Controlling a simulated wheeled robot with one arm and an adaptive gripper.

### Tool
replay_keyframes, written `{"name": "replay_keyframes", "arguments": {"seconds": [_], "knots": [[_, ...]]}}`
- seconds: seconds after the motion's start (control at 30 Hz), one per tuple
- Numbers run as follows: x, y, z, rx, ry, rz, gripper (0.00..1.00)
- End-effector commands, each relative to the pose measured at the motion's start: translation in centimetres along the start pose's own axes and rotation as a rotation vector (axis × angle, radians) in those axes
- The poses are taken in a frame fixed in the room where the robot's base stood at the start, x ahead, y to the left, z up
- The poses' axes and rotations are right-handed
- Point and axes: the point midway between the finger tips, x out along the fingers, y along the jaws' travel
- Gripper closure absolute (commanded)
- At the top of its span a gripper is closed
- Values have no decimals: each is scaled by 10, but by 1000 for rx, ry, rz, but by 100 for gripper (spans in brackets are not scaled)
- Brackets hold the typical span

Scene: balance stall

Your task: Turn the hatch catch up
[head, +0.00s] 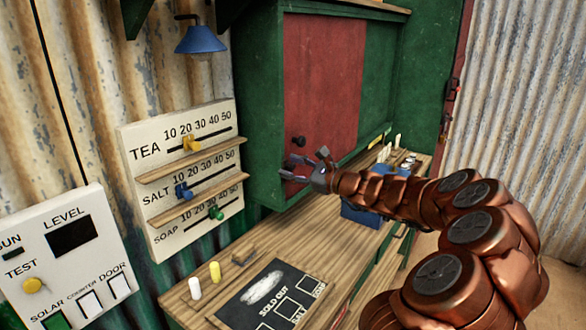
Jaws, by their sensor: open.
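The hatch (322,85) is a red panel set in a green wooden cabinet at the upper middle of the head view. A small dark knob (299,141) sticks out low on the red panel. I cannot tell whether this is the catch or how it is turned; part of the panel's lower edge is hidden by my gripper. My gripper (301,166) is open, its grey fingers spread in front of the lower part of the red panel, just below the dark knob. No object shows between the fingers. Whether they touch the panel is unclear.
A board with TEA, SALT and SOAP sliders (185,170) hangs left of the cabinet. A blue lamp (201,38) is above it. The wooden counter (235,235) holds a white peg (195,288), a yellow peg (215,271) and a SOLD OUT board (262,285). A blue container (360,215) stands beneath my arm.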

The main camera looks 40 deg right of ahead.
Motion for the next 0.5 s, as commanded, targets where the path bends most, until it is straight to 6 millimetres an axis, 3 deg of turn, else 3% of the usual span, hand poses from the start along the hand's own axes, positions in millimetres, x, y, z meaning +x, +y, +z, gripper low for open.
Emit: {"name": "replay_keyframes", "arguments": {"seconds": [0.17,0.5], "knots": [[-8,0,0,0,0,-1,53],[-55,-2,0,-1,2,-6,53]]}}
